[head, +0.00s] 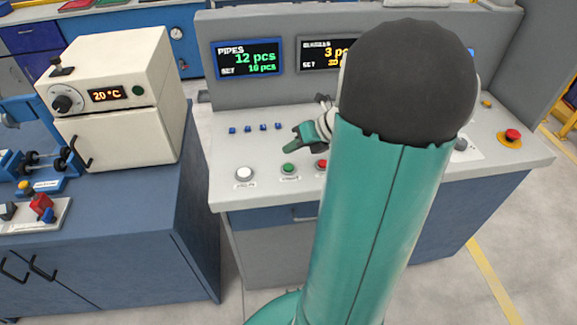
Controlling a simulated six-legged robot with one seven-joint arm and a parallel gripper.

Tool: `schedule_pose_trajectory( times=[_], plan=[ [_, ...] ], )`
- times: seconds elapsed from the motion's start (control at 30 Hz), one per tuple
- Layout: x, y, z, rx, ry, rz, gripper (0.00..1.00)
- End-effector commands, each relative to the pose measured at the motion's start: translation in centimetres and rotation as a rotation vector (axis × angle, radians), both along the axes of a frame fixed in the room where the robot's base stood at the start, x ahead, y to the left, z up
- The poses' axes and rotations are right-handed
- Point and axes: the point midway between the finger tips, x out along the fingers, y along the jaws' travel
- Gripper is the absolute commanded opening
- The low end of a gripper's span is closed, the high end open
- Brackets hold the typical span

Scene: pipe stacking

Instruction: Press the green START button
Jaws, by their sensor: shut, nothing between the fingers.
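The green button (289,168) sits near the front of the grey control panel (224,150), between a white button and a red one. The label below it is too small to read. My gripper (291,148) is teal and dark, shut and empty, over the panel just behind the green button in the picture. I see a gap between the fingertips and the button in the picture; their height above the panel is hard to tell. My large teal arm hides much of the panel's middle and right.
A white button (244,173) is left of the green one, a red button (321,164) right of it. Small blue switches (255,128) stand behind. A red emergency stop (512,135) is at far right. Displays (248,57) stand at the back. A white oven (125,110) is left.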

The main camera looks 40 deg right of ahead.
Motion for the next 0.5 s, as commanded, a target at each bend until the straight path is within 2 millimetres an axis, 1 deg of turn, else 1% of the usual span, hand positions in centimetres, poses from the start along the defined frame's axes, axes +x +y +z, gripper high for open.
schedule_pose_trajectory(
  times=[0.03, 0.2, 0.33, 0.5],
  plan=[
    [-0.1, 0.0, -0.8, 0.004, 0.003, -0.001, 0.00],
    [0.0, 0.1, -2.7, 0.002, 0.001, 0.001, 0.00],
    [0.0, 0.1, -3.5, 0.001, 0.001, 0.001, 0.00],
    [0.0, 0.0, -3.8, -0.001, 0.000, 0.001, 0.00]
  ],
)
